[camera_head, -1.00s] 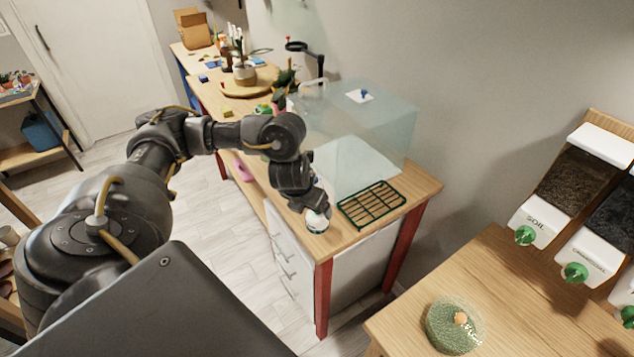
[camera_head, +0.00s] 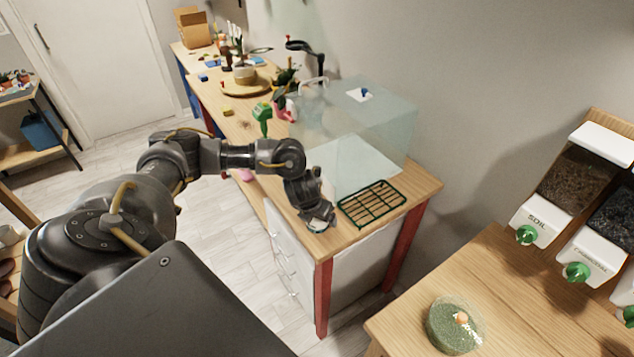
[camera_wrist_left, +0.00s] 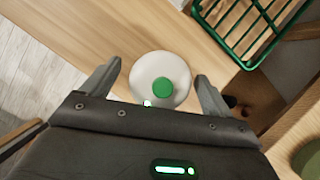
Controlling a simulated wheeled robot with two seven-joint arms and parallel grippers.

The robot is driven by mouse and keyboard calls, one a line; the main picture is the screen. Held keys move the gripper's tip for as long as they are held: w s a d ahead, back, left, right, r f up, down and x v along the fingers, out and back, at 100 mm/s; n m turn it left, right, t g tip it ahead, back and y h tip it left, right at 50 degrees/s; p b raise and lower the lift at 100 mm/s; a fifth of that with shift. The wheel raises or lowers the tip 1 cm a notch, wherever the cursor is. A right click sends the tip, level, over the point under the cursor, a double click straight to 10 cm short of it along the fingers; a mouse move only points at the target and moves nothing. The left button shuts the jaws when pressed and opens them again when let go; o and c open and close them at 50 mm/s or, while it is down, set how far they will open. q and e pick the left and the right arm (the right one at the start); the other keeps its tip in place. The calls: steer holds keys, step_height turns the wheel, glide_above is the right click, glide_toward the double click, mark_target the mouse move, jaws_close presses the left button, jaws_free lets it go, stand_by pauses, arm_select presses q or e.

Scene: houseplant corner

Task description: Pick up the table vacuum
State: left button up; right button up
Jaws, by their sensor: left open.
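The table vacuum (camera_wrist_left: 172,66) is a small round white device with a green button on top, standing on the wooden bench top near its front corner. In the head view only a little of it (camera_head: 318,227) shows below my left gripper (camera_head: 316,221). In the left wrist view my left gripper (camera_wrist_left: 159,73) is open, with one finger on each side of the vacuum. A gap shows between each finger and the white body, and I see no contact. My right gripper is not in view.
A green wire rack (camera_head: 372,204) lies just right of the vacuum. A clear glass box (camera_head: 370,130) stands behind it. Plants and tools crowd the bench's far end. A second table (camera_head: 520,300) at right bears a round green-filled dish (camera_head: 452,335), below the soil dispensers (camera_head: 570,185).

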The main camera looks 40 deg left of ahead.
arm_select(q)
steer(key=c, duration=1.2)
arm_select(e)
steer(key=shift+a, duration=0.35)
arm_select(q)
steer(key=shift+r, duration=0.15)
